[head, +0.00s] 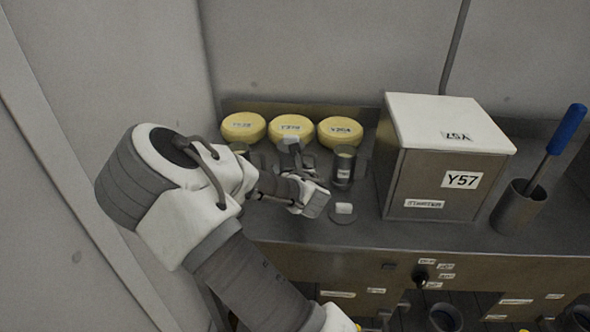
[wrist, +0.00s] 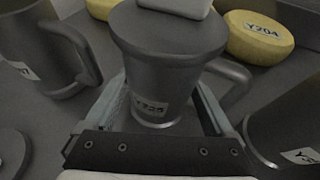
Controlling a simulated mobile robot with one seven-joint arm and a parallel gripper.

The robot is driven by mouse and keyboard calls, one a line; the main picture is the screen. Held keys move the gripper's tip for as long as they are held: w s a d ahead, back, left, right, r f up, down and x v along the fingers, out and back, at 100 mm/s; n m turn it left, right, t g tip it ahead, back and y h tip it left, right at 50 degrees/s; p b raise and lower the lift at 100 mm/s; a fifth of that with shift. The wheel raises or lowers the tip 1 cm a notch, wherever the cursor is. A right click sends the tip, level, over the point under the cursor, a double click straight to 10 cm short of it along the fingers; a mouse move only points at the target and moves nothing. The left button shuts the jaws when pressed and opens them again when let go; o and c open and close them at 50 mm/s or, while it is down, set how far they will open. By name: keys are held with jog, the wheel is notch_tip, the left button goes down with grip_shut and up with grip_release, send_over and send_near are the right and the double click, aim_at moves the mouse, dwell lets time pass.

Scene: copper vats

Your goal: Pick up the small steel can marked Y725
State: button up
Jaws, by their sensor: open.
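The small steel can marked Y725 (wrist: 152,104) stands upright in the middle of the wrist view. It has a wide flat lid with a white knob on top, and a handle on its right. My gripper (wrist: 162,108) is open, with one finger on each side of the can's body. No firm grip on it shows. In the head view my arm and hand cover part of the can area, so I cannot tell which can there is Y725.
In the wrist view another handled can (wrist: 38,45) stands left, and a dark can (wrist: 290,125) is close on the right. Behind are yellow rounds, one marked Y204 (head: 340,132). A steel box marked Y57 (head: 430,185) and a holder with a blue-handled tool (head: 518,207) stand right.

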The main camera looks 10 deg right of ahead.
jog(key=shift+x, duration=0.9)
jog(key=shift+r, duration=0.1)
grip_shut()
